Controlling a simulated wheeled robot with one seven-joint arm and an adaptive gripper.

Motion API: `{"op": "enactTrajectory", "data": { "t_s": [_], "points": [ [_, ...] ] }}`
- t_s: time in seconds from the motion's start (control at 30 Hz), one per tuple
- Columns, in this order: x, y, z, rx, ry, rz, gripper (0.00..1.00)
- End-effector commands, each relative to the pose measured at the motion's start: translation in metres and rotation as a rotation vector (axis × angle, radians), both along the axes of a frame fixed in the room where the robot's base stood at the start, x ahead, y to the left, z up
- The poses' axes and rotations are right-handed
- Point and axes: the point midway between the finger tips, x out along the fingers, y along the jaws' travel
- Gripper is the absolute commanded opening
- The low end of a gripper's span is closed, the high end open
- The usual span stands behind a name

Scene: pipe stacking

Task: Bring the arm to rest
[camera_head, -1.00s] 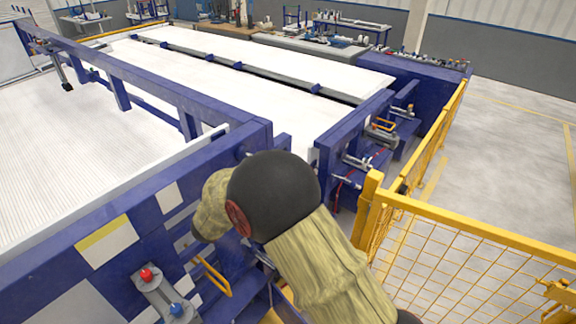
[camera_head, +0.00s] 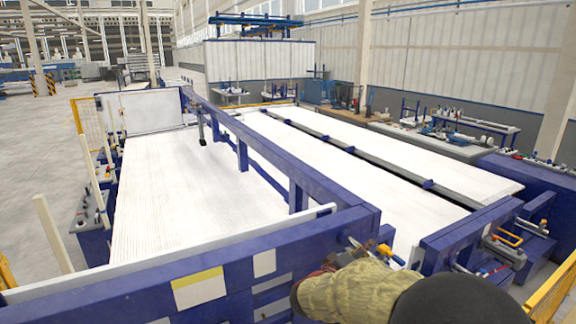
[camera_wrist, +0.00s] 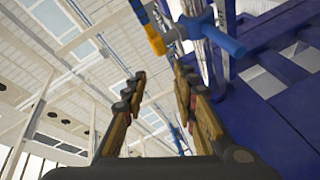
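White corrugated beds (camera_head: 200,190) stretch away behind the blue frame. A yellow fence (camera_head: 552,292) stands at the lower right, close to my arm. Workbenches (camera_head: 435,140) line the grey wall. Open floor (camera_head: 45,150) lies at the far left.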

Motion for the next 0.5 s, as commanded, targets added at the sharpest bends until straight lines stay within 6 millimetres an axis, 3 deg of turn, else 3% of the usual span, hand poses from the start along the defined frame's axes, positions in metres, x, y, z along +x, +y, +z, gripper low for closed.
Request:
{"op": "enactTrajectory", "data": {
  "t_s": [0.13,0.27,0.37,0.5],
  "points": [
    [0.007,0.034,0.016,0.279,-0.123,0.242,0.28],
    [-0.012,0.069,0.023,0.512,-0.138,0.417,0.28],
    [-0.043,0.092,0.020,0.676,-0.098,0.512,0.28],
    [-0.105,0.114,-0.001,0.873,0.018,0.566,0.28]
  ]
}}
